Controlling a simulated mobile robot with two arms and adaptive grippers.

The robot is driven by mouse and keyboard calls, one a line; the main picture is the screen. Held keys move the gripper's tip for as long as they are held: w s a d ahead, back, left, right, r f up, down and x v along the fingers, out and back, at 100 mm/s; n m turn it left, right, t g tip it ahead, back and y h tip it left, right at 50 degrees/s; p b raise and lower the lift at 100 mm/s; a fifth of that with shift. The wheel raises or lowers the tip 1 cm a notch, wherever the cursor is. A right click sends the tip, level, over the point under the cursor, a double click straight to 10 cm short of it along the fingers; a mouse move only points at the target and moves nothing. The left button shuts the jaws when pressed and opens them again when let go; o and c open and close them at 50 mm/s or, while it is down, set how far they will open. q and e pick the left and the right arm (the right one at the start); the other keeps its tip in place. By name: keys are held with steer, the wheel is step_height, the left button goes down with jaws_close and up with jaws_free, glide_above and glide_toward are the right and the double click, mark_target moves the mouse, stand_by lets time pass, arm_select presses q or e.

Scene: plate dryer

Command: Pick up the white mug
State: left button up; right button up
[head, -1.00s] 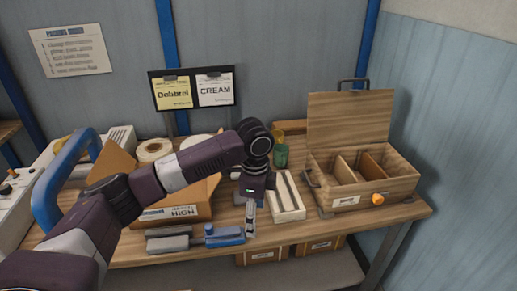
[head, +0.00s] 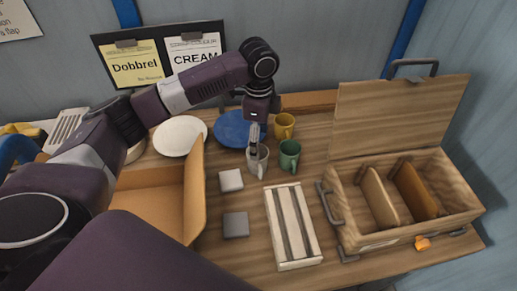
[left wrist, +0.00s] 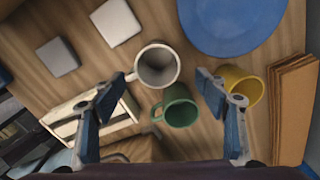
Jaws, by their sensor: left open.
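The white mug (head: 261,164) stands upright on the wooden table in the head view, between the blue plate and the green mug. It also shows in the left wrist view (left wrist: 152,66), with its handle toward the lower left. My left gripper (head: 255,153) points down at the mug from above and hides part of it. In the left wrist view, my left gripper (left wrist: 160,77) is open, with its fingers spread to either side of the mug's near part. I cannot tell whether they touch it. My right gripper is out of view.
The green mug (head: 290,152) and yellow mug (head: 283,125) stand close by on the right. The blue plate (head: 228,128) and white plate (head: 180,136) lie to the left. A slatted rack (head: 293,228) and a compartmented wooden box (head: 350,205) are on the right.

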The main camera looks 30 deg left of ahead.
mark_target(258, 164)
arm_select(q)
steer(key=f, duration=0.2)
steer(key=f+p, duration=0.1)
steer(key=f, duration=0.1)
steer(key=f+p, duration=0.1)
steer(key=f, duration=0.1)
steer(key=shift+s+a+f, duration=0.15)
steer(key=shift+s+a, duration=0.1)
steer(key=shift+a, duration=0.05)
steer(key=shift+w+f, duration=0.1)
steer(key=shift+f, duration=0.4)
steer(key=c, duration=0.5)
steer(key=shift+r, duration=0.1)
steer(key=c, duration=1)
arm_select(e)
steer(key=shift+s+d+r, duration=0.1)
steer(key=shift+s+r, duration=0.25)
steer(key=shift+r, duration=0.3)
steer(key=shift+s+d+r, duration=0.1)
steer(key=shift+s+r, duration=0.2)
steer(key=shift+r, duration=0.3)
